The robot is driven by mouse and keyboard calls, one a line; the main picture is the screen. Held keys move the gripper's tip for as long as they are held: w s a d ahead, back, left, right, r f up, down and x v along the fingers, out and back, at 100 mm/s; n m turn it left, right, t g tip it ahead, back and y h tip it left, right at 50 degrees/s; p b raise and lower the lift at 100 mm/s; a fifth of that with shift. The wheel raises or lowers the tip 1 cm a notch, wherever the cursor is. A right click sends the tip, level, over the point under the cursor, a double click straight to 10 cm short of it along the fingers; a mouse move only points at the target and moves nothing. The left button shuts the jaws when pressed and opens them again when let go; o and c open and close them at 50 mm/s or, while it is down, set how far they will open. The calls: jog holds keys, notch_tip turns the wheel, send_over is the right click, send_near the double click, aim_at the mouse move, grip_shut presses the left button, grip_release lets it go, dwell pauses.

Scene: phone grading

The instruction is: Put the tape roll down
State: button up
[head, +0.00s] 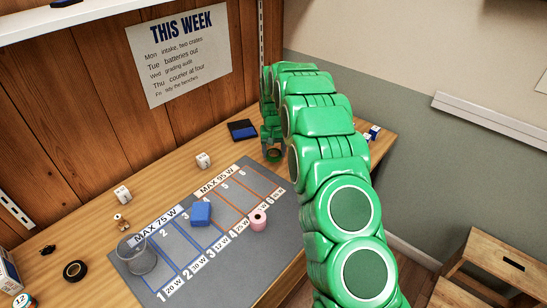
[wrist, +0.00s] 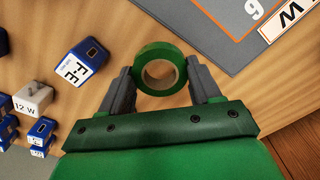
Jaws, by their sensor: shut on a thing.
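A green tape roll (wrist: 160,70) with a tan core is between the two fingers of my gripper (wrist: 161,82), which is shut on it. In the head view the roll (head: 273,155) is small and partly covered by my gripper (head: 272,146). It is over bare wood, just beyond the back right corner of the grey mat (head: 180,268). It is at or close above the table (head: 178,180); I cannot tell whether it touches.
The mat holds a glass (head: 139,260), a blue block (head: 201,213) and a pink roll (head: 258,220). A black-and-blue flat item (head: 242,129) lies behind. Blue blocks (wrist: 85,60) and a grey weight (wrist: 33,98) stand left in the wrist view. A black roll (head: 75,270) lies front left.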

jog(key=shift+w+f, duration=0.45)
jog(key=shift+f, duration=1.45)
jog(key=shift+f, duration=0.1)
jog(key=o, duration=1)
